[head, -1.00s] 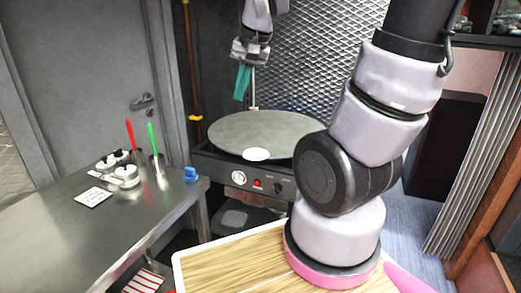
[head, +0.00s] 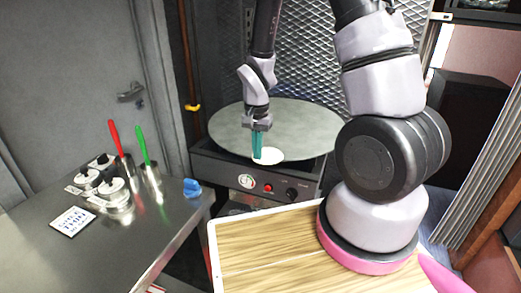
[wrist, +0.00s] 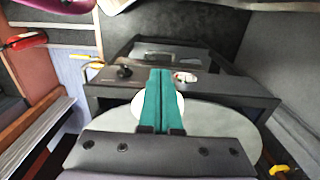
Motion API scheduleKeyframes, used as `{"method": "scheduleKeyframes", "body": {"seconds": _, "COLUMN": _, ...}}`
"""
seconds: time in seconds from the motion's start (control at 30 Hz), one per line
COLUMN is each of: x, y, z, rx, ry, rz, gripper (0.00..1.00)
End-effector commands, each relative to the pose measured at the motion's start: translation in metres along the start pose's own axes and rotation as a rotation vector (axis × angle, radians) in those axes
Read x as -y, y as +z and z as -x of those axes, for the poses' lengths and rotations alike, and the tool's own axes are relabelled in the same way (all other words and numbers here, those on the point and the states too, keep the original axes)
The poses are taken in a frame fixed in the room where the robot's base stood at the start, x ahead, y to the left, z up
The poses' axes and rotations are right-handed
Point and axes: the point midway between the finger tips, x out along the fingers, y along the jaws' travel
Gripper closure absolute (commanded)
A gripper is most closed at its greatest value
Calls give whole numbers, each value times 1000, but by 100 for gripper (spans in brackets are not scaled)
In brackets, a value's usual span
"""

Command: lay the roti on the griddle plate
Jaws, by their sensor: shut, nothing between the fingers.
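The roti (head: 270,154) is a small white disc lying flat at the front edge of the round grey griddle plate (head: 215,125). In the wrist view the roti (wrist: 177,103) shows on both sides of my fingers, and the plate (wrist: 215,120) spreads behind it. I cannot tell whether the roti overhangs the rim. My gripper (head: 258,156) points down with its teal fingers shut and empty. Its tips are over or beside the roti's left part in the head view; contact is unclear. The fingers (wrist: 160,73) hide the roti's middle in the wrist view.
The griddle's front panel has a gauge (head: 246,181), a red button and a black knob. A wooden board (head: 260,245) lies in front.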

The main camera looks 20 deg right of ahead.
Motion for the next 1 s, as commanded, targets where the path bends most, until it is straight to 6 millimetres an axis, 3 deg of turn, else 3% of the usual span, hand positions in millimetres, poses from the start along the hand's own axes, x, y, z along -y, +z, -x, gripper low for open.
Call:
{"method": "scheduleKeyframes", "body": {"seconds": 0.4, "x": -1, "y": 0, "z": -82, "rx": 3, "ry": 3, "rz": -1, "gripper": 100}}
{"method": "scheduleKeyframes", "body": {"seconds": 0.5, "x": 0, "y": -21, "z": -78, "rx": -2, "ry": -3, "rz": -4, "gripper": 100}}
{"method": "scheduleKeyframes", "body": {"seconds": 0.63, "x": 0, "y": -34, "z": -77, "rx": -1, "ry": -2, "rz": -1, "gripper": 100}}
{"method": "scheduleKeyframes", "body": {"seconds": 1.0, "x": 0, "y": -40, "z": -77, "rx": 0, "ry": 0, "rz": 0, "gripper": 100}}
